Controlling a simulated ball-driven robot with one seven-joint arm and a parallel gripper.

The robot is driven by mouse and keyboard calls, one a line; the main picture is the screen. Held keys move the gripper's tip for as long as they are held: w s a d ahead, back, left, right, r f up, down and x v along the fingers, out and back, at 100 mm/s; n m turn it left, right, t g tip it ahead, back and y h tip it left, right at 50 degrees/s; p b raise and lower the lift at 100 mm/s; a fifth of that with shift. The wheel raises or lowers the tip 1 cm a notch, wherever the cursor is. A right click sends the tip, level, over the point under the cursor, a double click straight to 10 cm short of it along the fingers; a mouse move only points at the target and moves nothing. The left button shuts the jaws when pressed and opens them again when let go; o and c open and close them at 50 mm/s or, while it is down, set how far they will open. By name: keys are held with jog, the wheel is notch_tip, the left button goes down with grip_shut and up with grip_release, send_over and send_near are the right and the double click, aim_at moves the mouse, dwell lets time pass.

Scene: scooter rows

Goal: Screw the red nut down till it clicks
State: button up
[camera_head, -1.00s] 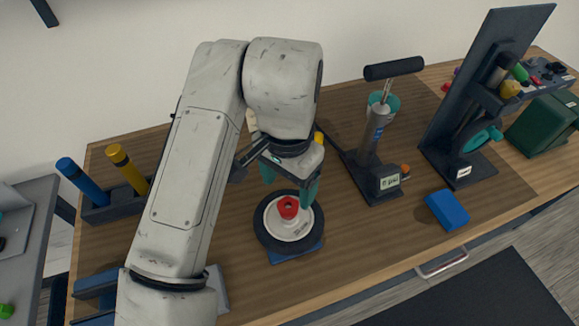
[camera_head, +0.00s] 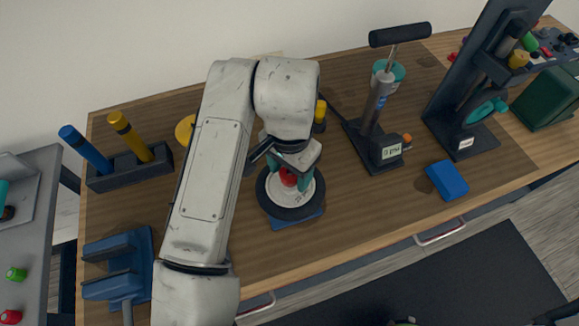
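The red nut (camera_head: 288,177) sits at the centre of a wheel (camera_head: 268,202) with a black tyre and a white hub. The wheel lies flat on a blue base (camera_head: 298,219) on the wooden table. My gripper (camera_head: 289,178) is over the hub from above, with its teal fingers on either side of the red nut. The fingers are close to the nut, and I cannot tell whether they touch it. My arm hides part of the far side of the wheel.
A floor pump (camera_head: 376,110) with a black handle and a dark stand with a teal clamp (camera_head: 462,130) stand to the right. A blue block (camera_head: 446,180) lies right of the wheel. A holder with blue and yellow handles (camera_head: 130,168) and a blue vise-like tool (camera_head: 118,268) are at left.

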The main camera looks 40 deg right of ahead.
jog(key=c, duration=0.8)
jog(key=shift+f+m+b, duration=0.1)
jog(key=shift+m+b, duration=0.45)
jog(key=shift+m, duration=0.25)
jog(key=shift+c, duration=0.2)
jog(key=m+b, duration=0.1)
jog(key=m, duration=0.2)
jog(key=shift+m+b, duration=0.4)
jog(key=m+b, duration=0.2)
jog(key=m, duration=0.3)
jog(key=shift+m+b, duration=0.3)
jog(key=shift+b, duration=0.05)
jog(key=m+b, duration=0.2)
jog(key=m, duration=0.3)
jog(key=shift+m+b, duration=0.3)
jog(key=m+b, duration=0.2)
jog(key=m, duration=0.3)
